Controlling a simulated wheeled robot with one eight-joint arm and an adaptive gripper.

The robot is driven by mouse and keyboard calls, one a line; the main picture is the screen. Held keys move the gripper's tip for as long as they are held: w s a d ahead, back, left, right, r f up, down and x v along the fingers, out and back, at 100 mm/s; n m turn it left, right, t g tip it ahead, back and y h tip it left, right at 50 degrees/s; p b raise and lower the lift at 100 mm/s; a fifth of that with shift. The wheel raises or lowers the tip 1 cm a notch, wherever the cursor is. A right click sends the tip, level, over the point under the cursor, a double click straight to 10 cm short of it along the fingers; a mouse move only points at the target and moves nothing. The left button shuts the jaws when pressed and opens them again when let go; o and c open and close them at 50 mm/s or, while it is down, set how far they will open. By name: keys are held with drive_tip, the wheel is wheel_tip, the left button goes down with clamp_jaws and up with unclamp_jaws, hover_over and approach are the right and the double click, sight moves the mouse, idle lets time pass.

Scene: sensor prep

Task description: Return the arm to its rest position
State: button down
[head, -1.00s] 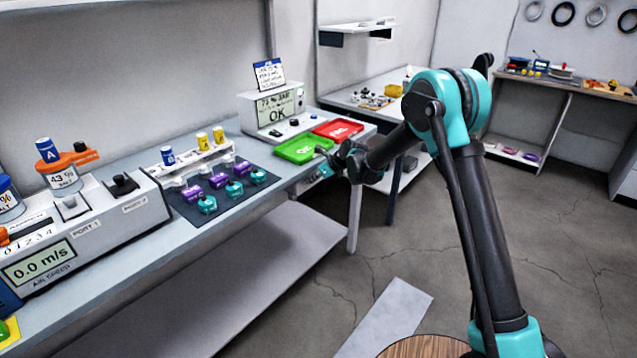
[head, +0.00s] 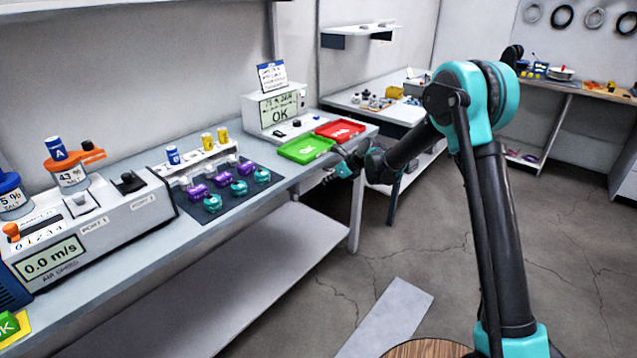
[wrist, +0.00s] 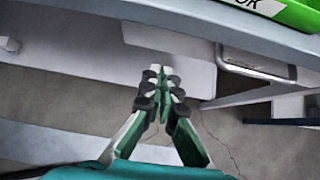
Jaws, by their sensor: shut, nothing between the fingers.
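My gripper (head: 335,174) is shut and empty. In the head view it hangs in front of the bench's front edge, beside and a little below the green tray (head: 305,151). My teal and black arm reaches to it from the right, its elbow raised. In the wrist view the gripper's closed fingers (wrist: 161,88) point toward the space below the bench edge, with floor and a lower shelf behind them. A corner of the green tray shows at the top right of the wrist view (wrist: 295,12).

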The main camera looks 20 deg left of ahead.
drive_tip(key=s+d+r+n+h, duration=0.15)
drive_tip(key=s+d+n, duration=0.3)
drive_tip(key=d, duration=0.65)
drive_tip(key=s+d+r+n+t+h, duration=0.1)
drive_tip(key=s+d+r+n, duration=0.3)
drive_tip(key=d, duration=0.6)
drive_tip(key=s+d+r+n+h, duration=0.25)
drive_tip(key=s+d, duration=0.35)
drive_tip(key=d, duration=0.5)
drive_tip(key=s+d+f+n+h, duration=0.1)
drive_tip(key=s+d+f+n, duration=0.2)
drive_tip(key=s+d, duration=0.6)
drive_tip(key=s+d+f+n+h, duration=0.2)
drive_tip(key=s+d+f+n, duration=0.2)
drive_tip(key=s+d+n, duration=0.3)
drive_tip(key=s+d, duration=0.2)
drive_tip(key=s, duration=0.2)
drive_tip(key=shift+n, duration=0.4)
